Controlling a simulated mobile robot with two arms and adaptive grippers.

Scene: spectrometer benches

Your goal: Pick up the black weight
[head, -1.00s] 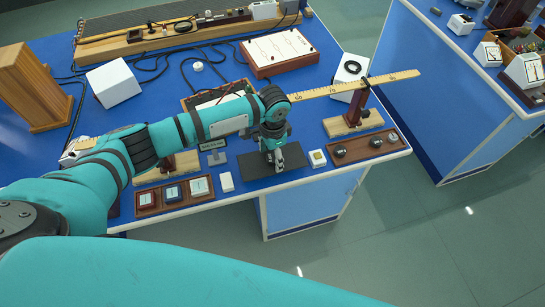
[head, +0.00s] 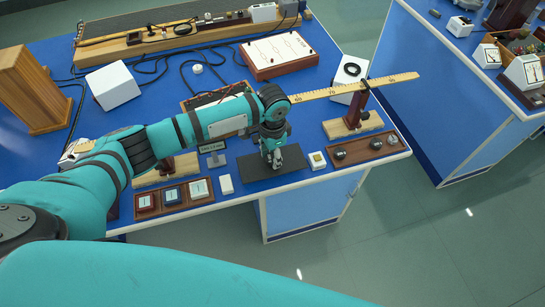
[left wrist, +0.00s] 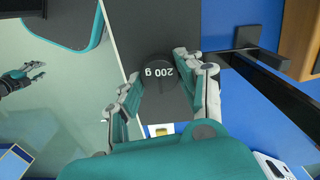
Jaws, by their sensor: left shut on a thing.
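The black weight (left wrist: 158,72), a dark disc marked "200 g", shows in the left wrist view between the fingers of my left gripper (left wrist: 160,92). The left gripper is shut on it. In the head view my left gripper (head: 274,160) points down over a dark mat (head: 295,178) near the front edge of the blue table, and the weight is hidden or too small to make out there. My right gripper (left wrist: 38,71) shows small at the left of the left wrist view, away from the table, with its fingers apart and empty.
A white block (head: 226,184) and a wooden tray with several boxes (head: 174,195) are left of the mat. A small pale block (head: 317,160) and a tray with dark pieces (head: 362,149) are right. A yellow ruler (head: 350,86) on stands runs behind the gripper.

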